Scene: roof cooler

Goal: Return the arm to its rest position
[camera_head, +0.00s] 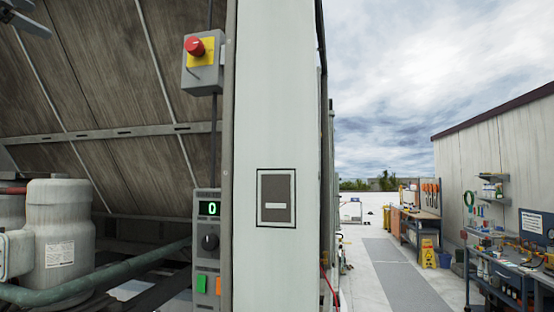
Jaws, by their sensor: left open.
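My left gripper (28,18) shows only in part at the top left corner of the head view, dark grey and cut off by the picture's edge. Nothing is seen held in it. It is up in front of the brown slatted panel, well apart from the red button box and the control box. My right gripper is not in view.
A red emergency button (195,47) sits above a control box (208,245) reading 0, with a knob and green and orange buttons. A pale post (277,110) stands mid-view. Grey tanks (60,225) and pipes fill the lower left. A walkway (400,275) lies open at right beside workbenches.

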